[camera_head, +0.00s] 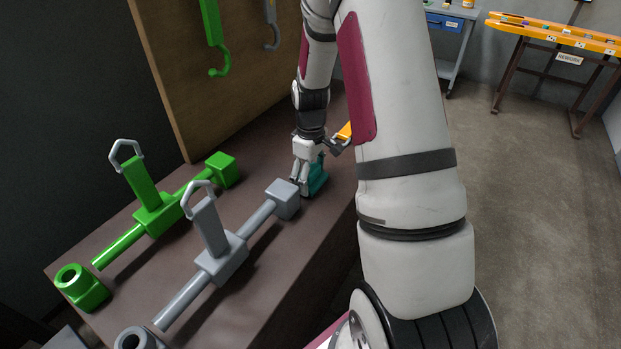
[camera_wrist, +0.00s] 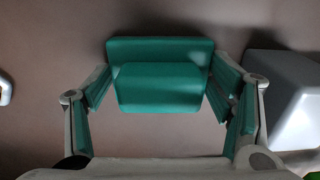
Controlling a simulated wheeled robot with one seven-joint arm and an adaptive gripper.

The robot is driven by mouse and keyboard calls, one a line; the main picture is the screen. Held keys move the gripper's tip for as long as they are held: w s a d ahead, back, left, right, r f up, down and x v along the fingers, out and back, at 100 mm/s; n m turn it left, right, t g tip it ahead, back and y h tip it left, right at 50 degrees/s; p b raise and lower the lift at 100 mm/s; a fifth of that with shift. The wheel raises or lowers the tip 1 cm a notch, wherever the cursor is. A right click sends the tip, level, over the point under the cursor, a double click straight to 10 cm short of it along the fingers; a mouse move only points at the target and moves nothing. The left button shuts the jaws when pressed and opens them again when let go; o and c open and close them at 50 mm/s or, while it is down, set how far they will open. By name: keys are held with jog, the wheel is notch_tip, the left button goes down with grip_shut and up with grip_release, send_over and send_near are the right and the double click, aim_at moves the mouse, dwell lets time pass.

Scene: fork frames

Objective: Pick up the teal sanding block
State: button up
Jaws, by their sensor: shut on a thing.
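The teal sanding block (camera_head: 319,177) is at the far part of the brown bench, partly hidden by my gripper. In the wrist view the teal block (camera_wrist: 160,88) shows a wide base with a narrower raised grip on it. My gripper (camera_head: 304,188) points down at the block. In the wrist view its two fingers (camera_wrist: 161,84) lie on the left and right sides of the block and are shut on it. I cannot tell whether the block touches the bench or is slightly above it.
A grey clamp-like fixture (camera_head: 222,258) lies close by; its square end block (camera_wrist: 288,98) is just right of my gripper in the wrist view. A green one (camera_head: 152,217) lies beyond. Hooks hang on the brown board (camera_head: 165,60). An orange item (camera_head: 346,130) is behind my gripper.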

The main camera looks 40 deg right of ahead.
jog(key=shift+r, duration=0.15)
notch_tip(320, 180, up, 10)
jog(key=shift+f, duration=0.1)
dwell(0.3)
jog(key=o, duration=0.6)
jog(key=c, duration=0.7)
jog(key=shift+o, duration=0.2)
